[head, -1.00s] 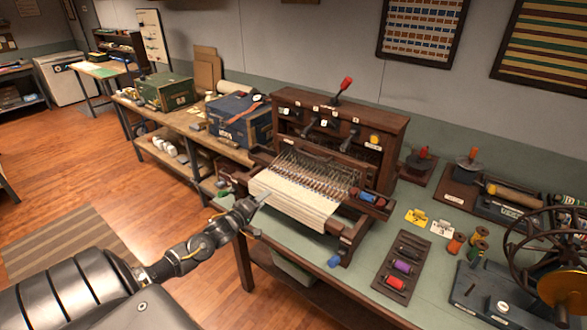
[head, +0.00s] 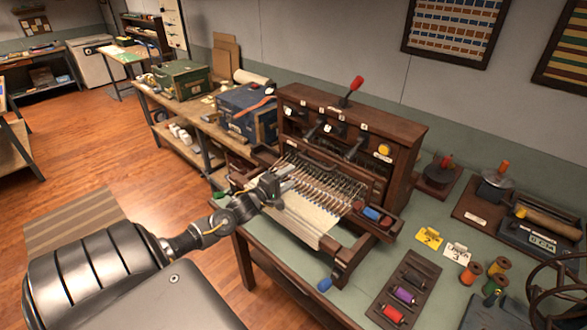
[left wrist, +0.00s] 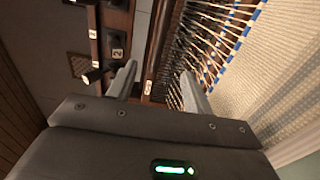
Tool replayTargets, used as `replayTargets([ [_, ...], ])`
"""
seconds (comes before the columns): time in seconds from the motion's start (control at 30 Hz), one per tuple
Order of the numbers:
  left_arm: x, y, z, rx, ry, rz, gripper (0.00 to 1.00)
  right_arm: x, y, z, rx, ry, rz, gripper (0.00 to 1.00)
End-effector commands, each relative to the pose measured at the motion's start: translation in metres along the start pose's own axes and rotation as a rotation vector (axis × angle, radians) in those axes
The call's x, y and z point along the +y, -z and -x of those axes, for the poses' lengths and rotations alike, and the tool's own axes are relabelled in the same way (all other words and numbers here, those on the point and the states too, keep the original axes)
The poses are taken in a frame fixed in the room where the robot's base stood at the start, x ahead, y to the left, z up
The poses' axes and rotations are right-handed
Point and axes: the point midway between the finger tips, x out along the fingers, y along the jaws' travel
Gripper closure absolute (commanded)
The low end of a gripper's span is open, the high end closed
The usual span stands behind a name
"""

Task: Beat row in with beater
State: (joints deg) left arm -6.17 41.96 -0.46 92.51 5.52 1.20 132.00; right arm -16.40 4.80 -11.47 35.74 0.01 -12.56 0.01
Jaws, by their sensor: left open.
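A small wooden table loom stands on the green-topped bench. Its cream woven cloth (head: 303,215) slopes toward me at the front, and the warp threads and the row of heddles or reed wires (head: 325,182) rise behind it. My left gripper (head: 285,180) is over the left side of the loom, near the wires. In the left wrist view its two fingers (left wrist: 160,85) are apart with nothing between them; threads with blue marks (left wrist: 235,40) and the cloth lie to the right. I cannot clearly pick out the beater. My right gripper is not in view.
The loom's tall back (head: 350,130) carries numbered levers and a red-knobbed handle (head: 356,83). A shuttle tray (head: 375,215) sits at the loom's right. A spool rack (head: 404,290) and number cards (head: 429,237) lie right. A blue box (head: 245,112) stands left.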

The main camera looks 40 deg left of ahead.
Motion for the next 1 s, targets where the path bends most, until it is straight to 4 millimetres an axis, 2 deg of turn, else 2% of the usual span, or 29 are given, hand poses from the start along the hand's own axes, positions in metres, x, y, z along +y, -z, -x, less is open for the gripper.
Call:
replayTargets([
  [0.1, -0.001, -0.003, -0.006, -0.005, -0.002, 0.000, 0.49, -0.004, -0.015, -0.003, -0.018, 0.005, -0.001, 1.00],
  [0.27, -0.003, -0.003, -0.019, -0.005, -0.004, -0.002, 0.49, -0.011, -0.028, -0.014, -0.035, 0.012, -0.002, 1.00],
  [0.37, -0.003, -0.002, -0.031, -0.004, -0.005, -0.003, 0.49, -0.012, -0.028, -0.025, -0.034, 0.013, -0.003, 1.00],
  [0.53, -0.004, -0.001, -0.051, -0.002, -0.003, -0.003, 0.49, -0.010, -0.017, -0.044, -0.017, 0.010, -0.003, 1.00],
  [0.7, -0.001, -0.001, -0.072, 0.001, -0.004, 0.001, 0.49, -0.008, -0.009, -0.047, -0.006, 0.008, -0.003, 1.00],
  [1.0, -0.001, -0.001, -0.096, 0.000, -0.001, 0.000, 0.49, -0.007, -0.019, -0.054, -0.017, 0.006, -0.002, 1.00],
])
